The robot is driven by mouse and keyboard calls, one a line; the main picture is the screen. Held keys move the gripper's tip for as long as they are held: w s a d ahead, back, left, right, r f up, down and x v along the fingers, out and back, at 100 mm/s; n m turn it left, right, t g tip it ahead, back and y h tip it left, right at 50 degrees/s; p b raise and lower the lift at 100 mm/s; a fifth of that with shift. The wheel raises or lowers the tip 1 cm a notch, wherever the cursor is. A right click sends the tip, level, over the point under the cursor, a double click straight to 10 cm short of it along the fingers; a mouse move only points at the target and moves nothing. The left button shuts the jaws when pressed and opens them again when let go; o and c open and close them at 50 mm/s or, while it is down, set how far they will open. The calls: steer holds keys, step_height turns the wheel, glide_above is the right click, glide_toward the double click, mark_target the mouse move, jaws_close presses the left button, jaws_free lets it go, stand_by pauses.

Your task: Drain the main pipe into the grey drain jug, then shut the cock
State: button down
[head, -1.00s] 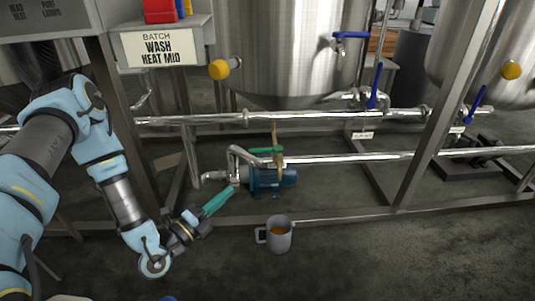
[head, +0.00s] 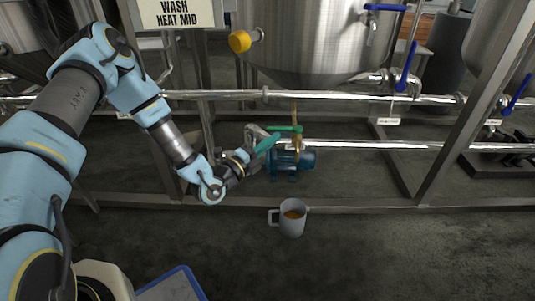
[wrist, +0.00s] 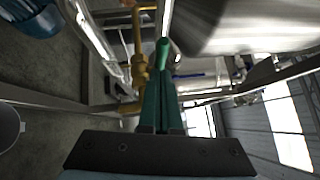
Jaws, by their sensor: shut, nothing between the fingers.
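The grey drain jug (head: 292,218) stands upright on the floor in front of the frame's lower rail, with brown liquid inside. The brass cock (head: 296,146) sits on the pipework above and behind it, and also shows in the wrist view (wrist: 139,72). Its green handle (head: 284,129) lies level, pointing left, across the upright brass pipe. My gripper (head: 272,141) is shut and empty, its teal fingers just below and left of the handle. In the wrist view the fingers (wrist: 160,98) point at the handle's green end (wrist: 162,48); I cannot tell whether they touch. I see no clear stream.
A blue pump (head: 294,161) sits behind the cock. The steel main pipe (head: 330,96) runs across above, under a large tank (head: 305,40). Blue-handled valves (head: 406,66) are at the right. The lower frame rail (head: 360,206) crosses before the pump. The floor in front is open.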

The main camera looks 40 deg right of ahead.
steer(key=shift+w+d+r, duration=0.1)
steer(key=shift+w+d, duration=0.15)
steer(key=shift+w, duration=0.1)
